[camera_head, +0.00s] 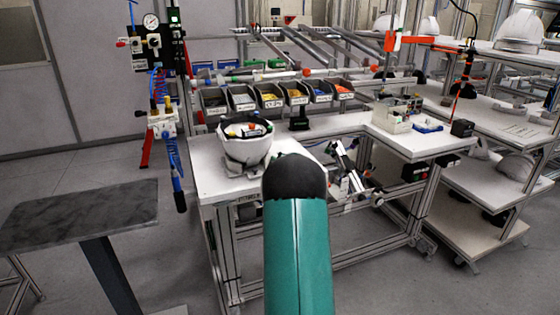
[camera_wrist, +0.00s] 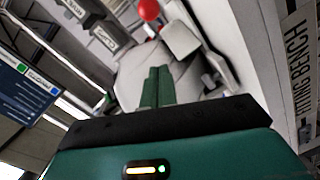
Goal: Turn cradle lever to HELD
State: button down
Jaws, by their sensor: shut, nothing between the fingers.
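In the head view, an upturned white helmet shell (camera_head: 234,146) sits in a pale cradle (camera_head: 243,168) at the left end of the bench. Small coloured parts show inside the shell. In the wrist view, my gripper (camera_wrist: 157,72) has its two green fingers together with nothing between them. A red ball knob (camera_wrist: 148,10) shows above the fingertips, apart from them in the picture. It looks like a lever knob, but the lever's setting cannot be read. Pale grey cradle parts (camera_wrist: 181,40) lie behind and right of the fingers. In the head view, my arm hides part of the bench.
The white fitting bench (camera_head: 205,185) has a row of labelled bins (camera_head: 270,98) along its back. A dark-topped table (camera_head: 80,212) stands at left. Hanging tools and hoses (camera_head: 165,120) are left of the bench. A shelved cart with helmets (camera_head: 520,30) is at right.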

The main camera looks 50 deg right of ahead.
jog(key=x, duration=0.3)
jog(key=shift+d, duration=0.1)
jog(key=d, duration=0.1)
jog(key=d+f, duration=0.1)
jog(key=d, duration=0.1)
jog(key=shift+s+f, duration=0.25)
jog(key=shift+s, duration=0.1)
jog(key=shift+d+f, duration=0.2)
jog(key=shift+d, duration=0.05)
jog(key=shift+s+d, duration=0.15)
jog(key=shift+s+d, duration=0.1)
jog(key=shift+n, duration=0.3)
jog(key=shift+y, duration=0.4)
